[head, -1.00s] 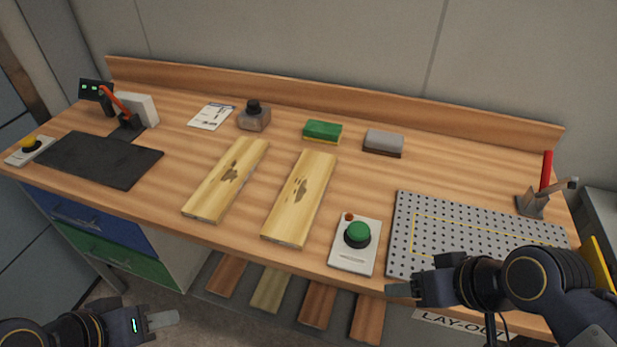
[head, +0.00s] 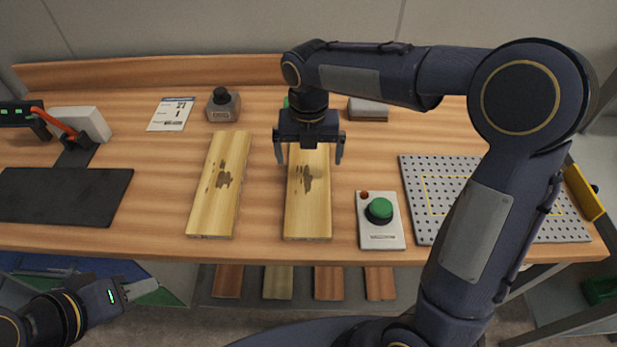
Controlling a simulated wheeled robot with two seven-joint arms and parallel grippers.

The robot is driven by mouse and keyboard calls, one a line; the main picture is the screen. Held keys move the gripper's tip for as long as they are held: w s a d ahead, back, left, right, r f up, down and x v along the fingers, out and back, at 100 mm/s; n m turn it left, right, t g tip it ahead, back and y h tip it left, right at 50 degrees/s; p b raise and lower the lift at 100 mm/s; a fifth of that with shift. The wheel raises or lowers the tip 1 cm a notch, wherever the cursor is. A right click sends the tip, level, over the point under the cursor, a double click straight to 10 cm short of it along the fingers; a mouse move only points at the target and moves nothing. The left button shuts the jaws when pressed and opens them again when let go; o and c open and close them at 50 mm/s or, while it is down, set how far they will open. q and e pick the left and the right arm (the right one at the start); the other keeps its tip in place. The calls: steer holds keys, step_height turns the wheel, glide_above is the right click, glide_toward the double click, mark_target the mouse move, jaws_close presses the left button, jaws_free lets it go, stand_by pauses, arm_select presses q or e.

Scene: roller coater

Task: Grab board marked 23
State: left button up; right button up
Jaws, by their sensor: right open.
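Two pale yellow boards with dark stains lie side by side on the workbench: a left board (head: 219,185) and a right board (head: 308,205). I cannot read a number 23 on either. My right gripper (head: 309,160) points down over the far part of the right board. Its jaws are open, one finger on each side of the board, with nothing between them that is held; it hides the board's far end. My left gripper (head: 125,290) is low at the left, in front of the bench and away from the boards; its jaw opening is unclear.
A card (head: 171,114) with printed figures and a grey-brown block with a black knob (head: 223,105) stand behind the boards. A green button box (head: 380,220) is right of them, beside a perforated plate (head: 425,190). Several boards (head: 328,283) lie below the bench.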

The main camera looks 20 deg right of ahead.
mark_target(309, 177)
step_height(309, 177, down, 6)
steer(key=shift+s+f, duration=0.1)
steer(key=c, duration=0.9)
steer(key=shift+c, duration=0.2)
